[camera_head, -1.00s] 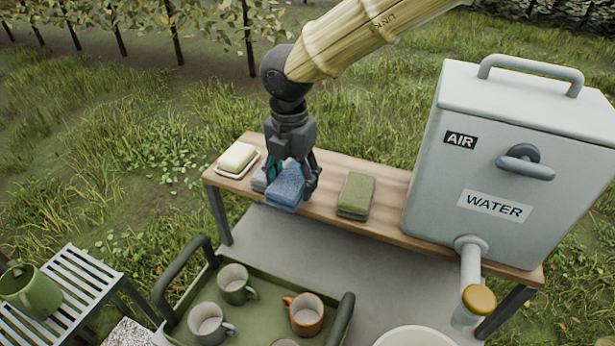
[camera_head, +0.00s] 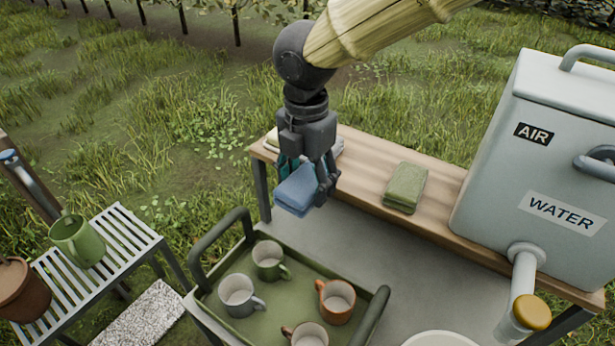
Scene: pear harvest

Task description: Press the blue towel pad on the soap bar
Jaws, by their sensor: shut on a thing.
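The blue towel pad (camera_head: 296,191) is held in my gripper (camera_head: 308,180), whose fingers are shut on it. The pad hangs at the front edge of the wooden shelf, apart from the soap as far as I can see. The pale soap bar (camera_head: 272,137) lies on the shelf's left end, behind my gripper. Most of the soap and its white dish (camera_head: 338,147) are hidden by my gripper.
A folded green towel (camera_head: 406,187) lies on the shelf (camera_head: 362,165). The grey water tank (camera_head: 540,150) stands at the right.

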